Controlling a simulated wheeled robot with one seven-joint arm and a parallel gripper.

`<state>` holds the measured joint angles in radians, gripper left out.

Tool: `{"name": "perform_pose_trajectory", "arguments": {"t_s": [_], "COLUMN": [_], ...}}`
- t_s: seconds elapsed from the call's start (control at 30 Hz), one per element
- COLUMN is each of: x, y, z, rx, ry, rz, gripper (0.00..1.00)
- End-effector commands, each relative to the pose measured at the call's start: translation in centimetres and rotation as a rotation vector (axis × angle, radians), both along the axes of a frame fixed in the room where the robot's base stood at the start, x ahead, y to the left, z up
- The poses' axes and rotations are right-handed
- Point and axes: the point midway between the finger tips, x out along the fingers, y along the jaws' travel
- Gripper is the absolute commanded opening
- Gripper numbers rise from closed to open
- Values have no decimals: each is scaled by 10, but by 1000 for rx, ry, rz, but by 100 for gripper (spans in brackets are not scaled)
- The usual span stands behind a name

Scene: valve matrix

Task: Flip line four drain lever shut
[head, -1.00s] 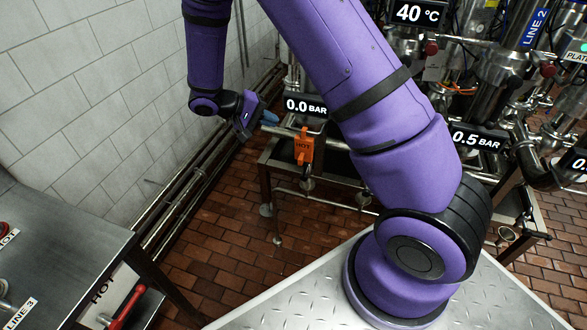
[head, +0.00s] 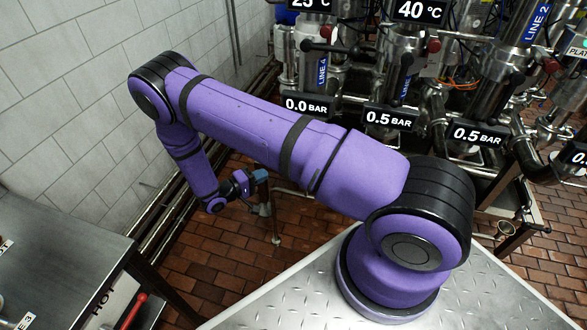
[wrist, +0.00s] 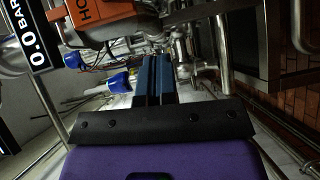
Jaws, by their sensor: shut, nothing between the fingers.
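The line four pipe bears a blue LINE 4 label (head: 322,72) in the head view, with a 0.0 BAR display (head: 307,105) below it. I cannot tell which part is the line four drain lever. My arm hides the lower rack in the head view.
A steel table (head: 60,235) stands at the left. Brick floor (head: 205,260) lies open between.

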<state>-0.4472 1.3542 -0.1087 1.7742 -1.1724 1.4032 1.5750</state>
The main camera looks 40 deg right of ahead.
Motion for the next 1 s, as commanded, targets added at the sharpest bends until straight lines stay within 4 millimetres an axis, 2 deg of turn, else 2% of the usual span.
{"name": "perform_pose_trajectory", "arguments": {"t_s": [0.1, 0.2, 0.67, 0.87, 1.0], "x": [-3, -5, -5, -3, -2], "y": [0, -1, -4, -27, -53], "z": [-15, -21, -22, -23, -24], "rx": [-21, -29, -31, -31, -32], "ry": [-4, -8, -8, -9, -7], "rz": [28, 39, 41, 39, 38], "gripper": [0, 0, 0, 0, 0]}}
